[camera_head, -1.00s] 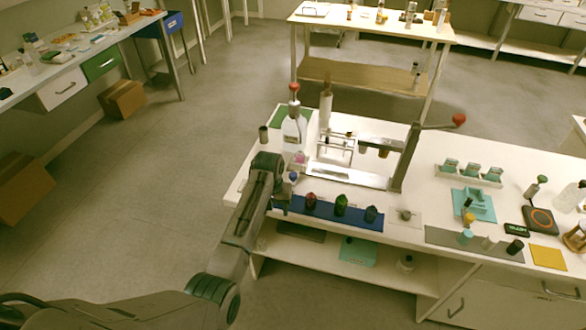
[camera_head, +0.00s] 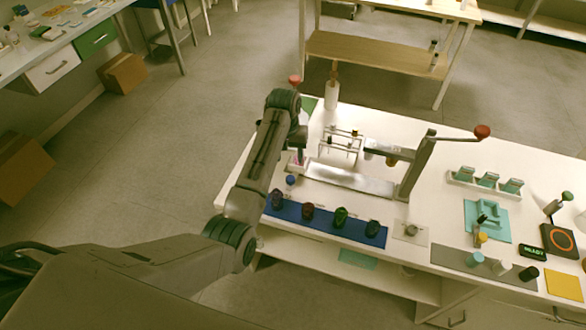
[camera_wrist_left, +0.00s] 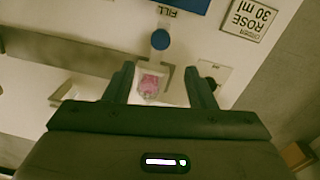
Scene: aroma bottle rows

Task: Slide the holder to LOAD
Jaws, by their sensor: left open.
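A small clear bottle with pink liquid (camera_head: 296,163) stands at the left end of the press's metal track (camera_head: 349,179); it also shows in the left wrist view (camera_wrist_left: 151,86). A blue ball knob (camera_head: 291,180) is just in front of it and shows large in the left wrist view (camera_wrist_left: 160,39), near the word FILL. This looks like the holder's knob; the rest of the holder is hard to make out. My left gripper (camera_wrist_left: 159,84) is open, its fingers on either side of the pink bottle from above. I cannot tell whether they touch it. My right gripper is not in view.
A lever press with a red knob (camera_head: 481,132) stands over the track's right end. A blue mat (camera_head: 325,227) with several dark bottles lies in front. A wire rack (camera_head: 340,146) and a white bottle (camera_head: 332,92) stand behind. A ROSE 30 ml label (camera_wrist_left: 254,17) lies nearby.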

